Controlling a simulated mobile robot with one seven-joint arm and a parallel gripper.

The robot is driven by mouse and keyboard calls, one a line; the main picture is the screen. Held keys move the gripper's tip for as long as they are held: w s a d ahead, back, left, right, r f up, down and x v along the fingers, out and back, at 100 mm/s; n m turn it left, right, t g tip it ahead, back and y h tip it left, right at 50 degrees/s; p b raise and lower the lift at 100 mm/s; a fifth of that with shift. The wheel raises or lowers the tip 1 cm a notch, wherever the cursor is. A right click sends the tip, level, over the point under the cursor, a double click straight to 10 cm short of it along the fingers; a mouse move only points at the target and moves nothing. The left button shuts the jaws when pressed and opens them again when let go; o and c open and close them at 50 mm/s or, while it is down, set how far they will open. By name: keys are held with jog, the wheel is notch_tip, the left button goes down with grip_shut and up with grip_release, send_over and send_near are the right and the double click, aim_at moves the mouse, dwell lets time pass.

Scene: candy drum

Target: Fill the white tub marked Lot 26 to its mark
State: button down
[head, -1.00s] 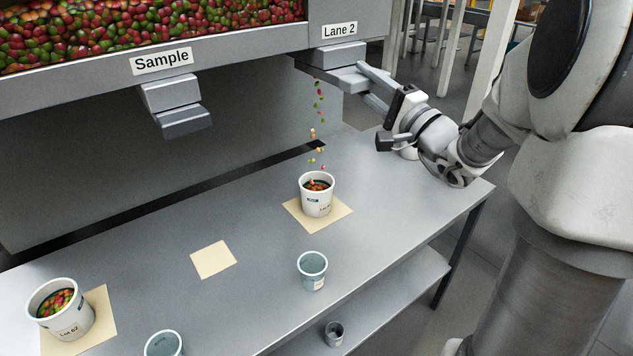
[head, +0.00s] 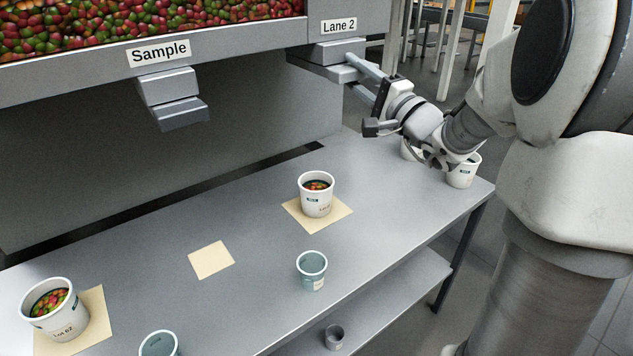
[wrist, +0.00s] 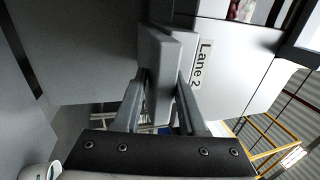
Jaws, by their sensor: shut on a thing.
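A white tub (head: 316,202) stands upright on a beige square mat (head: 340,217) below the Lane 2 outlet. Multicoloured candy shows inside it, below the rim; its lot writing is too small to read surely. The grey Lane 2 slide (head: 340,74) sits under the hopper. My gripper (head: 364,80) is shut on this slide, well above and right of the tub. In the wrist view both fingers (wrist: 163,100) lie along the two sides of the slide (wrist: 160,72), by the Lane 2 label (wrist: 201,66). No candy is falling.
A white tub marked Lot 62 (head: 62,330) with candy stands at left on its mat. Blue-grey cups (head: 311,270) stand near the front edge. An empty mat (head: 211,260) lies mid-table. White tubs (head: 463,172) stand at the right end, partly behind my arm. The Sample outlet (head: 172,98) hangs left.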

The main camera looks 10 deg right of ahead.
jog(key=shift+r, duration=0.35)
jog(key=shift+s+d+f+b, duration=0.15)
jog(key=shift+s+b, duration=0.3)
jog(key=shift+b, duration=0.1)
jog(key=shift+r+b+v, duration=0.25)
jog(key=shift+b+v, duration=0.1)
jog(key=shift+v, duration=0.7)
jog(key=shift+r, duration=0.15)
jog(key=b+x, duration=0.2)
jog(key=shift+w+a+f, duration=0.2)
jog(key=shift+w+f, duration=0.2)
jog(key=shift+w+r, duration=0.15)
jog(key=shift+r, duration=0.05)
jog(key=shift+w+a+f+b, duration=0.1)
jog(key=shift+b, duration=0.25)
